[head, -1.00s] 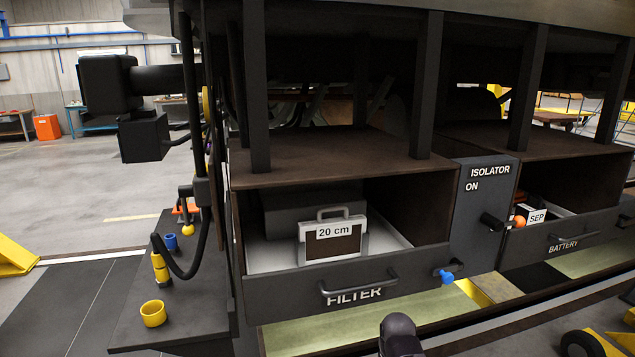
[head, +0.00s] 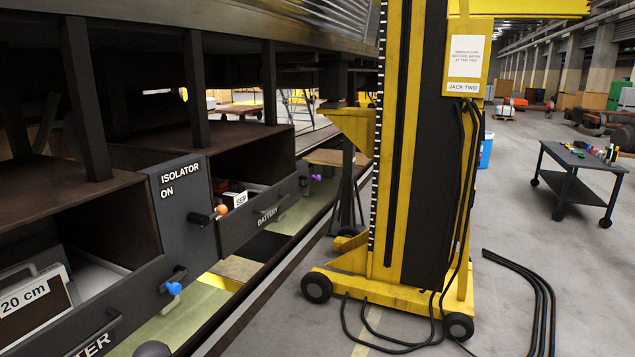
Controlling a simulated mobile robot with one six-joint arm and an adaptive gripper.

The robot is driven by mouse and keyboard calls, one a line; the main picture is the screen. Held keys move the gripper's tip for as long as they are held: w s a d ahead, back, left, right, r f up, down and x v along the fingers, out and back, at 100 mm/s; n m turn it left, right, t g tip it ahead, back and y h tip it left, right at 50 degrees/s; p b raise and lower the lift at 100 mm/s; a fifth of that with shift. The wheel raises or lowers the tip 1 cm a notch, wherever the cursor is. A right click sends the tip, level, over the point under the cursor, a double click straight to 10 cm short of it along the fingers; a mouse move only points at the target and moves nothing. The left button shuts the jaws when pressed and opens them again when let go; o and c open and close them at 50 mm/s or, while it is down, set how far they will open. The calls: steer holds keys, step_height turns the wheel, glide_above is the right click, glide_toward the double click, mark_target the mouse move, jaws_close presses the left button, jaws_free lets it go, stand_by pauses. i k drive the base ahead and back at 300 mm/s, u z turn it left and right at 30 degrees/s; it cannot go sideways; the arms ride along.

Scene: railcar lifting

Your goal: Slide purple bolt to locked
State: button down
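A small purple knob (head: 317,177), which looks like the purple bolt, shows at the right end of the battery drawer (head: 262,216). It is small and far off, so I cannot tell whether it is slid to locked. A blue bolt knob (head: 173,288) sits at the right end of the filter drawer (head: 125,308), nearer to me. My gripper is not in view. Only a dark rounded part, likely of my arm, shows at the bottom edge.
The isolator panel (head: 181,215), marked ON, stands between the two drawers. A yellow jack labelled JACK TWO (head: 430,150) stands on wheels right of the railcar. Black cables (head: 535,290) lie on the floor. A dark cart (head: 575,165) stands farther right, with free floor before it.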

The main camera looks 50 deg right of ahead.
mark_target(319, 177)
steer(key=z, duration=1.4)
steer(key=k, duration=0.95)
steer(key=i, duration=0.65)
